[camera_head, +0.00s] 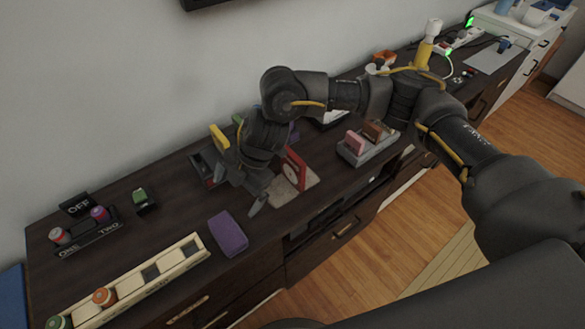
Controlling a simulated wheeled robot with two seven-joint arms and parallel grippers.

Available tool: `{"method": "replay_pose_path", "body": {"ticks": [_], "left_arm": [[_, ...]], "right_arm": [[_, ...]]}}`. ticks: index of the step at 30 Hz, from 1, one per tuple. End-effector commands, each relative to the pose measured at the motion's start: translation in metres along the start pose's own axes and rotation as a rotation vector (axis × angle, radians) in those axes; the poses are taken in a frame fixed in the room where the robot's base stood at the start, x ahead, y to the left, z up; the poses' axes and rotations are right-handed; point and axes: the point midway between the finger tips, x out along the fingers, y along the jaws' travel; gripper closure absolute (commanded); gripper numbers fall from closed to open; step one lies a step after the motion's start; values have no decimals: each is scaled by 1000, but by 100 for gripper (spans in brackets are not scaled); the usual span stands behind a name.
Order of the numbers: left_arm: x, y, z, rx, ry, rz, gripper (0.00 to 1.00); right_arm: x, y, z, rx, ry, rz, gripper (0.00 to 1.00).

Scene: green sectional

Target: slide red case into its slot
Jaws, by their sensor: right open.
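A red case-like piece (297,165) stands upright and slightly tilted on a pale mat (308,181), with a round pale shape at its lower part. My right gripper (240,190) is just left of it, pointing down over the dark cabinet top. Its jaws are open and I see nothing between them. A dark holder (200,166) is left of the gripper, with a yellow piece (219,137) beside it. My wrist hides part of this holder, so I cannot tell which slot is free. My left gripper is out of view.
A purple block (228,234) lies in front. A grey tray (377,153) holds a pink block (355,142) and a brown block (374,131). The wall is close behind.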

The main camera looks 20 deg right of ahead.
Motion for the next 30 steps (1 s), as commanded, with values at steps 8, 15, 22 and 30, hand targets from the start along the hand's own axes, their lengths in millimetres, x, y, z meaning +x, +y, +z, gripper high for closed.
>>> {"method": "replay_pose_path", "body": {"ticks": [8,15,22,30], "left_arm": [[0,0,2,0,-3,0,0],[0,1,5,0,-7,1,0],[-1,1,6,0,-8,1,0],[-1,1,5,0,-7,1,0]], "right_arm": [[-110,-4,103,196,-342,-192,0],[-141,-8,120,269,-410,-222,0],[-118,-16,127,269,-405,-227,0],[-91,-23,138,267,-407,-221,0]]}}
